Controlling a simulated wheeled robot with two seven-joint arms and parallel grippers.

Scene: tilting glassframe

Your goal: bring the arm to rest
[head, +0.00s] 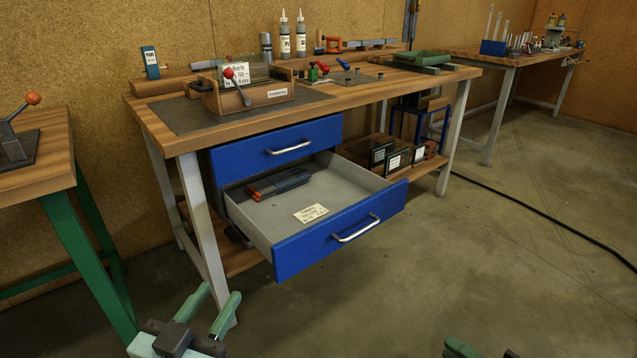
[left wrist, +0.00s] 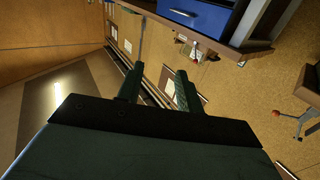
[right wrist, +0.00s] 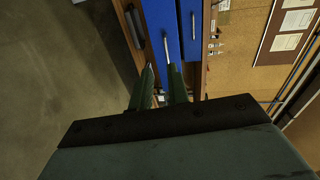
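My left gripper (head: 220,293) is at the bottom of the head view, over the floor in front of the bench. Its two green fingers stand apart with nothing between them, and they also show in the left wrist view (left wrist: 158,72). My right gripper only just shows at the bottom edge of the head view. In the right wrist view (right wrist: 160,68) its fingers are apart with a narrow gap and hold nothing. Neither gripper touches the bench or the drawers.
The workbench (head: 350,105) has its lower blue drawer (head: 345,232) pulled out, with a dark object (head: 278,183) inside. The upper drawer (head: 277,146) is shut. A wooden box with a glass frame (head: 245,88) stands on top. A green-legged table (head: 45,150) is at left.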

